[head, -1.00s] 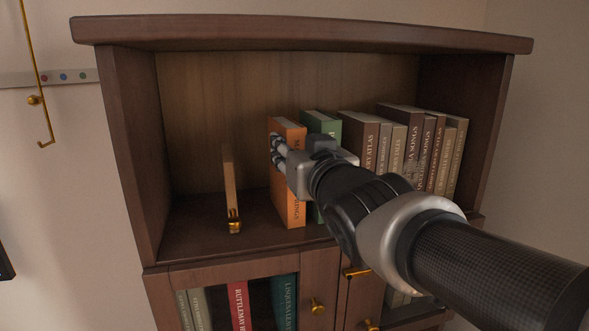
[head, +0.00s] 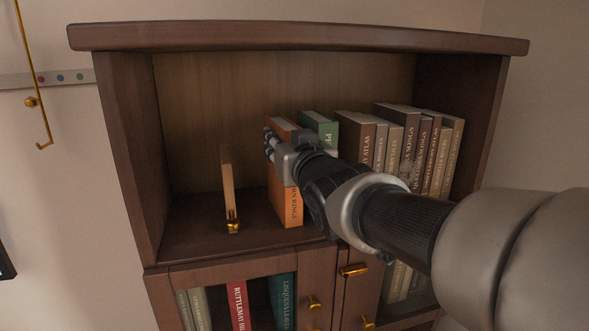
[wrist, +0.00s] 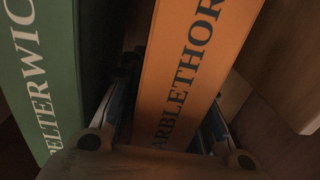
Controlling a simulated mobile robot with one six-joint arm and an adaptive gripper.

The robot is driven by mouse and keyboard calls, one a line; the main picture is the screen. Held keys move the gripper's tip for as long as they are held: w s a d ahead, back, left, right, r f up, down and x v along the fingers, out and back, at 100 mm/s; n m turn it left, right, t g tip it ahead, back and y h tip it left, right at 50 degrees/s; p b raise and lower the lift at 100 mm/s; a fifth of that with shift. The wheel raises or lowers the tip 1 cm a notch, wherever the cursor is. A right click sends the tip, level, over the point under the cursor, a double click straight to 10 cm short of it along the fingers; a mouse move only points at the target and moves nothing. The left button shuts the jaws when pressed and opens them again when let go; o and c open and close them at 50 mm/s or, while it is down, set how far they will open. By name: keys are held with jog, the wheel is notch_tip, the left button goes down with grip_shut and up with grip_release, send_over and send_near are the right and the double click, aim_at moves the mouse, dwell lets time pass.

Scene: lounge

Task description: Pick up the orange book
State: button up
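The orange book (head: 290,208) stands upright on the upper shelf, at the left end of the row, with a green book (head: 326,128) just to its right. My gripper (head: 279,148) is at the upper part of its spine and hides some of it. In the wrist view the orange book (wrist: 184,70) lies between my two fingers (wrist: 168,122), one on each side. The fingers look open, with a small gap beside the book on the green book's side (wrist: 45,75). The fingertips are partly hidden in shadow.
A thin wooden bookend (head: 228,185) with a brass foot stands left of the orange book, with free shelf between them. Several brown and tan books (head: 400,150) stand to the right. The bookcase top board (head: 300,35) is above, and glass-fronted doors with brass knobs are below.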

grip_shut()
dwell(0.4)
